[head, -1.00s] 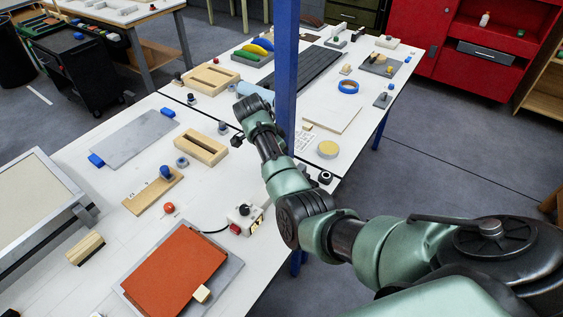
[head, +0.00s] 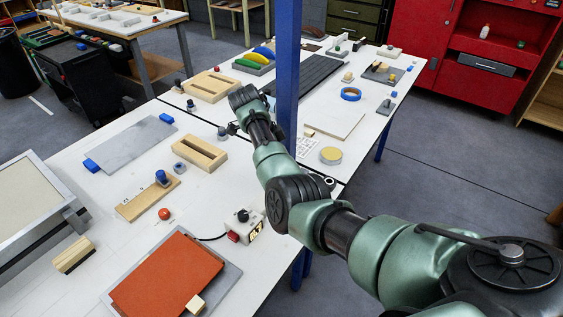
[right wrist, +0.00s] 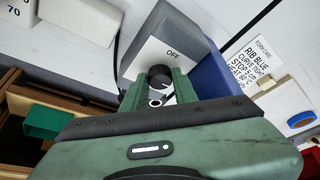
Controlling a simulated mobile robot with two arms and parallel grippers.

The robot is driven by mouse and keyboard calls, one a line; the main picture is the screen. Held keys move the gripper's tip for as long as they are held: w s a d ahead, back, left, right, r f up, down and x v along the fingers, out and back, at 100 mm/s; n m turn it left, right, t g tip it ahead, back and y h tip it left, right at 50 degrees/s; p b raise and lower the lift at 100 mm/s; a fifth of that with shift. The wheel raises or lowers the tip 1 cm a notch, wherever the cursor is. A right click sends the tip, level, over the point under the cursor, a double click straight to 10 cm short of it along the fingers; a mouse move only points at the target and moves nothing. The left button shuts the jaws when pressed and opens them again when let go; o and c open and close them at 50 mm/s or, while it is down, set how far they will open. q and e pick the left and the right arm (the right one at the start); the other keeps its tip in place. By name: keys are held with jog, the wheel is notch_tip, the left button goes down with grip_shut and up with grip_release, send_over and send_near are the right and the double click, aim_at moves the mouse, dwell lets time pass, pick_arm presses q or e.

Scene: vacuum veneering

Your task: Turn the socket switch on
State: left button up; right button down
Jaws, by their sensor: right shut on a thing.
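The socket switch is a grey box (right wrist: 176,45) with a white face marked OFF, seen close up in the right wrist view. A short black knob (right wrist: 159,74) sticks out of that face, below the word. My right gripper (right wrist: 159,88) is shut on the knob, with its green fingers at either side of it. In the head view my right arm reaches across the table beside the blue post; its fingertips and the socket switch cannot be made out there. My left gripper is not in view.
A blue post (head: 287,70) stands close by my right forearm. A small control box (head: 244,224) with a black knob and lit display sits below the arm. A printed card (right wrist: 262,72) lies near the socket switch. An orange sheet (head: 167,278) lies at the front.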

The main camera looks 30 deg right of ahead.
jog(key=c, duration=1.1)
grip_release()
jog(key=b+v, duration=0.2)
jog(key=v, duration=0.4)
jog(key=shift+w+a+r, duration=0.1)
jog(key=shift+w+r, duration=0.05)
jog(key=shift+r, duration=0.1)
jog(key=shift+a+r+b, duration=0.15)
jog(key=shift+r+b, duration=0.15)
jog(key=shift+r, duration=0.35)
jog(key=shift+f, duration=0.1)
